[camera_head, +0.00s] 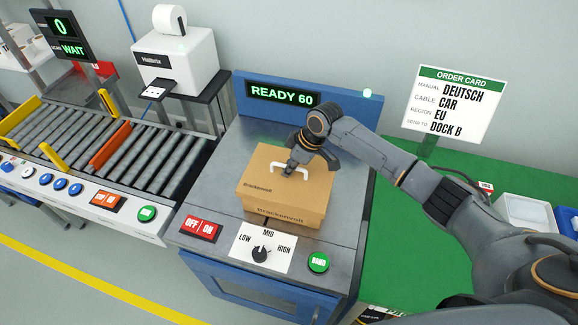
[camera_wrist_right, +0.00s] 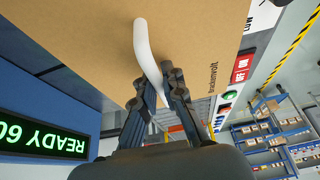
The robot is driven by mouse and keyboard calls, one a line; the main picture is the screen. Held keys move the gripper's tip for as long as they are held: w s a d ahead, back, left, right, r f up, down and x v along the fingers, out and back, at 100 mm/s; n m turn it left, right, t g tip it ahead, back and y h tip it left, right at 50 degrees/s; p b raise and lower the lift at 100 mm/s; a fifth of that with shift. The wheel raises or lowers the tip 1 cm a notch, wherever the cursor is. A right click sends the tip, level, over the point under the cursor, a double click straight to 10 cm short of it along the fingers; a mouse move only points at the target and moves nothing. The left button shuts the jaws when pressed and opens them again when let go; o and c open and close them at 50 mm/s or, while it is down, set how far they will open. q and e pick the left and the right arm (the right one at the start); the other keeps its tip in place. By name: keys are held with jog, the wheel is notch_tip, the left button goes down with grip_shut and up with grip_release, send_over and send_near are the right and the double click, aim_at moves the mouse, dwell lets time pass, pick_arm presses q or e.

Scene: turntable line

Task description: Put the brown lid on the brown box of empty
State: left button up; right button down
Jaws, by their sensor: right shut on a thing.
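The brown box (camera_head: 275,214) stands on the grey metal top of the machine in the middle of the head view. The brown lid (camera_head: 262,186), printed with "Brackenvolt", is over the box; from this angle I cannot tell whether it is fully seated. It has a white handle (camera_head: 277,165). My right gripper (camera_head: 289,170) is shut on the handle from above. In the right wrist view, the fingers (camera_wrist_right: 163,92) close around the white handle (camera_wrist_right: 148,50), and the lid's top (camera_wrist_right: 90,35) fills the upper left. My left gripper is not in view.
The machine (camera_head: 210,205) has a "READY 60" display (camera_head: 282,94), a LOW/MID/HIGH dial (camera_head: 260,254) and a green BAND button (camera_head: 318,262). A roller conveyor (camera_head: 150,157) and label printer (camera_head: 176,60) are left. A green table (camera_head: 400,230) and order card (camera_head: 455,105) are right.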

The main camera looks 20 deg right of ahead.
jog(key=shift+f+b, duration=0.3)
jog(key=shift+f, duration=0.5)
dwell(0.4)
jog(key=c, duration=1.4)
grip_release()
jog(key=shift+o, duration=0.2)
jog(key=v, duration=1.2)
jog(key=shift+d, duration=0.1)
jog(key=shift+s+f, duration=0.1)
